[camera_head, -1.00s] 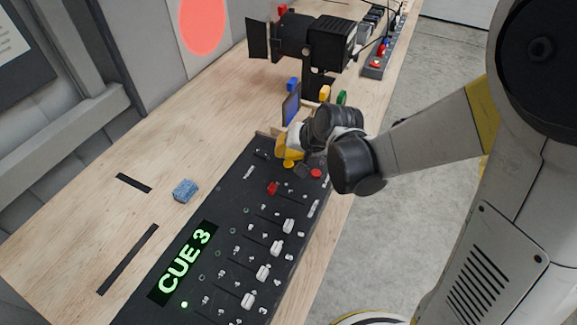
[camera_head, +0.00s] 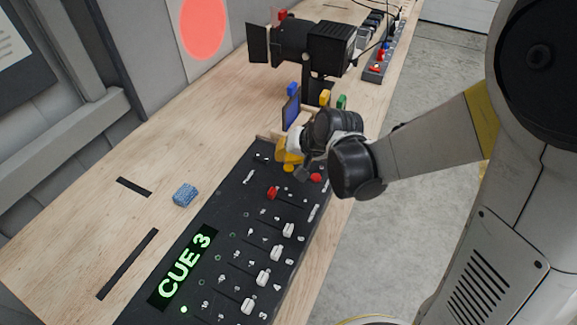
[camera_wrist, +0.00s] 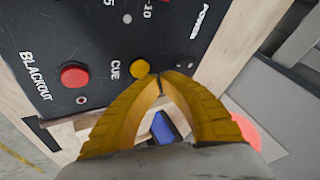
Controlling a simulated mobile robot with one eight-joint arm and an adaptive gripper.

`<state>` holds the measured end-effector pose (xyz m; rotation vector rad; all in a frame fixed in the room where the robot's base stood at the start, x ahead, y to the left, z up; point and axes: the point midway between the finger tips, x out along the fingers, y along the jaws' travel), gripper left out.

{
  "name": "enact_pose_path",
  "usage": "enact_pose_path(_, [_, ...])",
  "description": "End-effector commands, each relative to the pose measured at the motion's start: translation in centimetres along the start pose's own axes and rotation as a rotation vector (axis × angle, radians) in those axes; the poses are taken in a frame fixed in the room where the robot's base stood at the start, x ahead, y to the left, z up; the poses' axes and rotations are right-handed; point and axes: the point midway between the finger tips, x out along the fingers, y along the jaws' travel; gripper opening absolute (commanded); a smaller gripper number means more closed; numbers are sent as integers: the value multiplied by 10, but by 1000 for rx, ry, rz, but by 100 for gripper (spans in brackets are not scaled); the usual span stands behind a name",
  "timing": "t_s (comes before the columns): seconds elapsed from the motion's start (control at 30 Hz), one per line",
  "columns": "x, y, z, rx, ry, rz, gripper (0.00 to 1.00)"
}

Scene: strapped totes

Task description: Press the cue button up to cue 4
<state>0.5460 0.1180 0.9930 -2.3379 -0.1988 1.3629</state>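The black control console (camera_head: 222,213) lies on the wooden bench, and its display (camera_head: 183,268) reads "CUE 3" in green. The yellow cue button (camera_wrist: 140,69) sits beside the word "CUE" in the wrist view. It also shows in the head view (camera_head: 289,168), just below my gripper (camera_head: 284,158). In the wrist view my gripper (camera_wrist: 159,77) has its yellow fingers closed tip to tip, with nothing between them. The tips appear just beside the button; I cannot tell whether they touch it.
The red blackout button (camera_wrist: 75,75) is left of the cue button in the wrist view. A stage lamp (camera_head: 315,45) stands beyond the console. A blue sponge-like block (camera_head: 185,194) lies on the bench left of the console.

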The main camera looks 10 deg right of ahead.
Motion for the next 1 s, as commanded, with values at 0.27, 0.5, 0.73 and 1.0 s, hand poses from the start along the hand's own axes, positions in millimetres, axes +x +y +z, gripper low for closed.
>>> enact_pose_path(0.27, [0, 0, 0, 0, 0, 0, 0])
enact_pose_path(0.5, [7, 4, 4, 0, 0, 0, 0])
enact_pose_path(0.73, [7, 4, 4, 0, 0, 0, 0])
enact_pose_path(1.0, [8, 4, 4, 0, 0, 0, 0])
